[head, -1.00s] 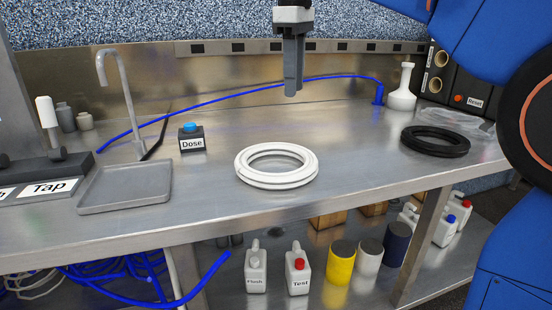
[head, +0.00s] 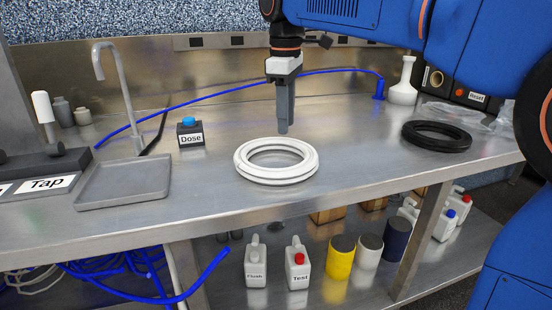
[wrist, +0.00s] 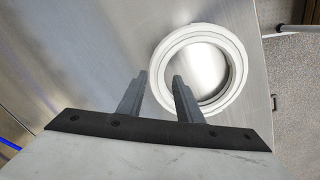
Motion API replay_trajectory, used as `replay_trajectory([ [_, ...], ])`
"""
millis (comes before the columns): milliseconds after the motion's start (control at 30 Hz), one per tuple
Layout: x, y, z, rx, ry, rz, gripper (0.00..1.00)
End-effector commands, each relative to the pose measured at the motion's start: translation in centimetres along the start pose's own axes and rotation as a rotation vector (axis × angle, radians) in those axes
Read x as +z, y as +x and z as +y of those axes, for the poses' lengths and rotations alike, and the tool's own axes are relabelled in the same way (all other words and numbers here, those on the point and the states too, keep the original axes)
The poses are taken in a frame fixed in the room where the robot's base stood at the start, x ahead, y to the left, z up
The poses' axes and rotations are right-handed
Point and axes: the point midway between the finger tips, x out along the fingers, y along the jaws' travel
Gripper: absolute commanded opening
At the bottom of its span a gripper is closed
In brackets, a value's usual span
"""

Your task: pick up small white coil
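A white coil (head: 276,161) lies flat on the steel bench top, near its front edge in the middle of the head view. It looks like stacked rings with an open centre.
A black coil (head: 437,135) lies to the right on the bench. A grey tray (head: 125,183), a tap and the Dose box (head: 190,133) stand at left. A blue hose (head: 235,87) runs along the back. Bench space around the white coil is clear.

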Motion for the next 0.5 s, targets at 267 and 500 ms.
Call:
replay_trajectory([
  [267,0.3,2.0,0.0,-0.002,0.001,-0.002,0.32],
  [500,0.5,5.0,0.0,-0.001,0.000,-0.001,0.32],
])
